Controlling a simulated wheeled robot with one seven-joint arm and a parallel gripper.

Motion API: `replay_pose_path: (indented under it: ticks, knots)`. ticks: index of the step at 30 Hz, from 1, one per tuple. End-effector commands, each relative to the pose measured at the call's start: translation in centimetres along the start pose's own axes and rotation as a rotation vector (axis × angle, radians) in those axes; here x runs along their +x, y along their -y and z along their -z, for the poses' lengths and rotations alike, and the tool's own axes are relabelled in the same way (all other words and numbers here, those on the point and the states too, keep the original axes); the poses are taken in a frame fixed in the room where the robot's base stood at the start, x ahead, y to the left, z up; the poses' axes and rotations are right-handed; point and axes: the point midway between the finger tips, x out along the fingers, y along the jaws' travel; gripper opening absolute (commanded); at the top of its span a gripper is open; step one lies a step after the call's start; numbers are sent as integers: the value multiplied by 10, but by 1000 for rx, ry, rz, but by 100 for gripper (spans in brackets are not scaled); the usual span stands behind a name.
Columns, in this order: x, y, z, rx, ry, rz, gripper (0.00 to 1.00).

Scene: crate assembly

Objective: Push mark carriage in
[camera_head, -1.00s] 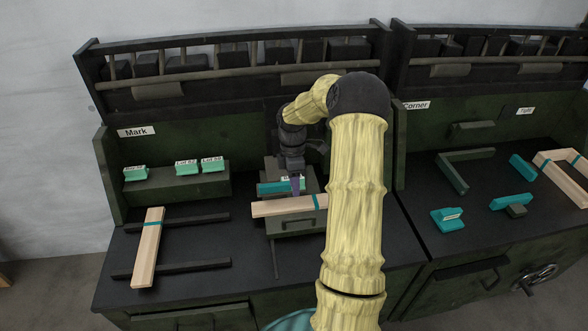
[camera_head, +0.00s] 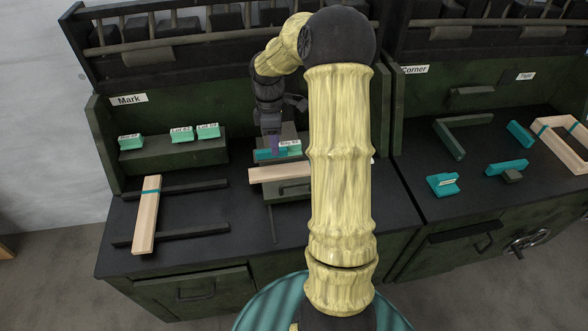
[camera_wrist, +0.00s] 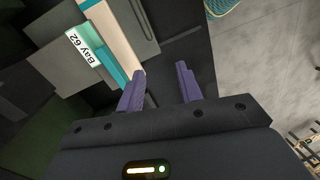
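The marking fixture (camera_head: 287,192) stands on the left bench under the Mark sign. Its teal carriage (camera_head: 264,155) sits just behind a pale wooden board (camera_head: 270,176) lying across the fixture. A green block labelled Bay 62 (camera_head: 289,145) is at the carriage. In the wrist view the label (camera_wrist: 84,46), teal edge (camera_wrist: 112,62) and board (camera_wrist: 112,28) lie at upper left. My gripper (camera_head: 275,145) points down at the carriage. In the wrist view my gripper (camera_wrist: 160,84) has its purple fingers apart with nothing between them; the left finger is close to the teal end, contact unclear.
Several green label blocks (camera_head: 182,135) sit on a ledge at left. Another board (camera_head: 147,215) lies across two dark rails. The right bench holds teal parts (camera_head: 507,167) and a wooden frame (camera_head: 562,143). My arm hides the fixture's right side.

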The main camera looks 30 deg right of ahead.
Motion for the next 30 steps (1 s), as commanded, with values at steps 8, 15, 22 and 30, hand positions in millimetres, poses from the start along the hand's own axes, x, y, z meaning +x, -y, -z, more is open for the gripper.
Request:
replay_pose_path:
  ticks: [8, 15, 22, 30]
  knots:
    - [-8, 103, 47, 397, -55, -144, 36]
    - [-4, 190, 51, 790, -219, -213, 36]
    - [2, 225, 44, 994, -321, -211, 36]
    - [2, 226, 43, 1004, -324, -210, 36]
